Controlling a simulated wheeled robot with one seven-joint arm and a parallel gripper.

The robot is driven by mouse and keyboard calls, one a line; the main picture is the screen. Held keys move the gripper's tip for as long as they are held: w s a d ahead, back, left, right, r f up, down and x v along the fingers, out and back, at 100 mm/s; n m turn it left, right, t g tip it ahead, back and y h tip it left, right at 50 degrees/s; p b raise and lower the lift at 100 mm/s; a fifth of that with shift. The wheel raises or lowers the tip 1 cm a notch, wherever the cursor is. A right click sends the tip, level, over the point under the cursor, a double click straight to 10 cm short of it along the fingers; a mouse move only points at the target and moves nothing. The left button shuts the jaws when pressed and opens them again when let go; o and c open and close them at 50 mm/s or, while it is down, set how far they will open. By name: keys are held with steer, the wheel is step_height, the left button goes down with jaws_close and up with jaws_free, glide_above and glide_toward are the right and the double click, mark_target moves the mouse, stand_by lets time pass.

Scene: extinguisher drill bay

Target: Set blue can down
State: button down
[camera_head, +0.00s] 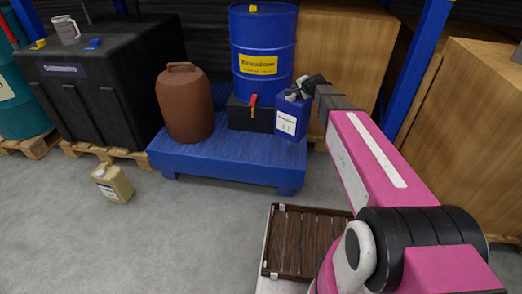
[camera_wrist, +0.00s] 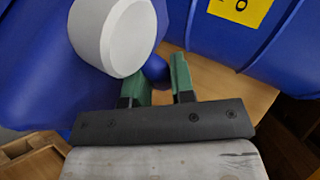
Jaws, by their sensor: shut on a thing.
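The blue can (camera_head: 290,119), with a white label, is upright over the front right corner of the blue platform (camera_head: 220,160). I cannot tell whether its base touches the platform. My gripper (camera_head: 300,90) is at the can's top. In the wrist view the can (camera_wrist: 35,70) fills the left side, with a large white cap (camera_wrist: 112,35). The green fingers of my gripper (camera_wrist: 160,72) are shut on a blue part of the can, probably its handle, mostly hidden between them.
A brown jug (camera_head: 185,105) stands farther left on the platform. A beige can (camera_head: 112,183) is on the floor. A wooden crate (camera_head: 345,50) is behind; a slatted tray (camera_head: 305,240) is in front.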

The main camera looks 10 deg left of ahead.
mark_target(290, 97)
steer(key=shift+n+y, duration=0.3)
steer(key=a+f, duration=0.1)
steer(key=f, duration=0.1)
steer(key=a+f, duration=0.2)
steer(key=shift+f, duration=0.2)
steer(key=shift+g, duration=0.3)
steer(key=shift+f, duration=5.1)
steer(key=c, duration=1)
jaws_free()
steer(key=shift+f, duration=0.2)
steer(key=shift+o, duration=0.2)
